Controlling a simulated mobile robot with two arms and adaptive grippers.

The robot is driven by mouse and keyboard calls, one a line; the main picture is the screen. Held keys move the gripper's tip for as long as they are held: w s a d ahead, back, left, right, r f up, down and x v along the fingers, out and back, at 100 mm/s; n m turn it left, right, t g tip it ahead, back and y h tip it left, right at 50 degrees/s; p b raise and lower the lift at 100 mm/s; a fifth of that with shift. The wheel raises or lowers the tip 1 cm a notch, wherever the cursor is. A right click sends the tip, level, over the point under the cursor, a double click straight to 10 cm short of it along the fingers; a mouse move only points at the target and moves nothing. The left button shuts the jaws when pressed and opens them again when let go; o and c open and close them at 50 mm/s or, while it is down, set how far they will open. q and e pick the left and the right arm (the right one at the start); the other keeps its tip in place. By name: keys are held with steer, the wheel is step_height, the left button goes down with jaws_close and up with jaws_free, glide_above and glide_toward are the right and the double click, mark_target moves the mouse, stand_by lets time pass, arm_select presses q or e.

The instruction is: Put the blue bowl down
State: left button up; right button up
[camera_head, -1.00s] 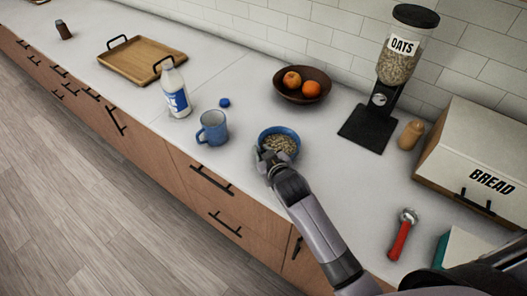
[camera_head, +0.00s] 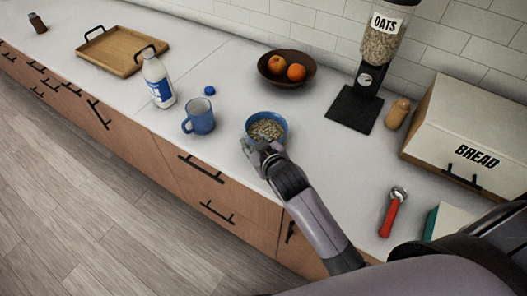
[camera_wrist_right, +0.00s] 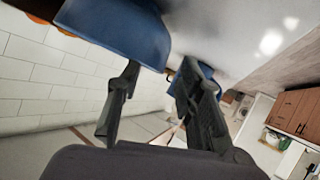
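The blue bowl (camera_head: 281,122), filled with oats, sits upright on the counter in the head view. My right gripper (camera_head: 255,148) is at the bowl's near-left rim. In the right wrist view the bowl's blue outer wall (camera_wrist_right: 115,28) fills the upper left, close to the fingertips. The two fingers of my right gripper (camera_wrist_right: 160,72) stand apart with a gap between them, so it looks open. Whether a finger still touches the rim is hard to tell. My left gripper is not in view.
A blue mug (camera_head: 202,120), a milk bottle (camera_head: 158,82) and a blue cap (camera_head: 210,90) stand left of the bowl. A fruit bowl (camera_head: 270,75) and oats dispenser (camera_head: 358,100) are behind. A red-handled tool (camera_head: 390,216) and bread box (camera_head: 455,130) are right.

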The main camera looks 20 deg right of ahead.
steer(key=v, duration=0.8)
steer(key=shift+b, duration=0.45)
